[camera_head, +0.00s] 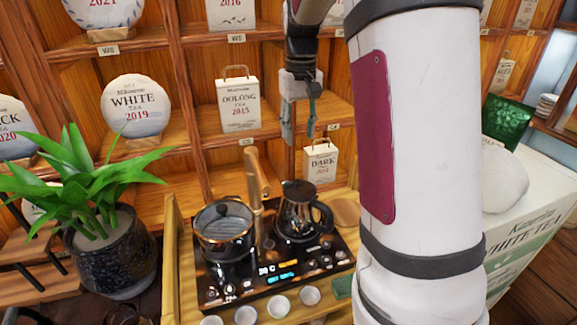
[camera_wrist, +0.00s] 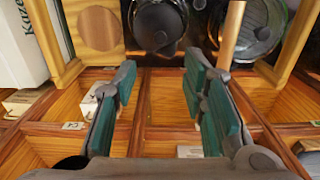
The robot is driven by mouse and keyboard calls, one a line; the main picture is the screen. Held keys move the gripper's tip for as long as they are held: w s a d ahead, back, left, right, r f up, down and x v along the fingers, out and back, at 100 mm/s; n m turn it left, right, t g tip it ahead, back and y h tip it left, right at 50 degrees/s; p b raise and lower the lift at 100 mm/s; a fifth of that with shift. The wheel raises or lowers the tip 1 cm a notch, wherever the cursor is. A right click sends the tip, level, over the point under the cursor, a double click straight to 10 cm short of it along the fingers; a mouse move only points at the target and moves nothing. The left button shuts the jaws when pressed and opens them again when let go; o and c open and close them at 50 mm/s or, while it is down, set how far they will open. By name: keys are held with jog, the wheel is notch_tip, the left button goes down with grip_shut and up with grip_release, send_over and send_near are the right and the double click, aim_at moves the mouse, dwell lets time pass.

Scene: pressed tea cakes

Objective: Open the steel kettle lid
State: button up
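The dark, shiny steel kettle (camera_head: 297,218) stands upright at the right rear of the black cooktop. Its dark lid (camera_head: 299,190) sits on top, and its handle is on the right. In the wrist view the kettle (camera_wrist: 158,27) is at the top centre, beyond the fingertips. My gripper (camera_head: 300,122) hangs above and behind the kettle, in front of the shelves, touching nothing visible. In the wrist view my gripper (camera_wrist: 160,66) has its two green-padded fingers wide apart with nothing between them.
A glass pot (camera_head: 224,234) with a lid stands left of the kettle, with an upright wooden handle (camera_head: 256,176) between them. Several small cups (camera_head: 279,306) line the front. A potted plant (camera_head: 108,240) is at the left. Shelves with tea packages (camera_head: 238,105) stand behind.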

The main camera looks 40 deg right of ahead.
aim_at(297, 181)
notch_tip(297, 181, down, 14)
jog(key=shift+w+r+p, duration=0.1)
jog(key=shift+w+p, duration=0.05)
jog(key=shift+p, duration=0.35)
grip_shut()
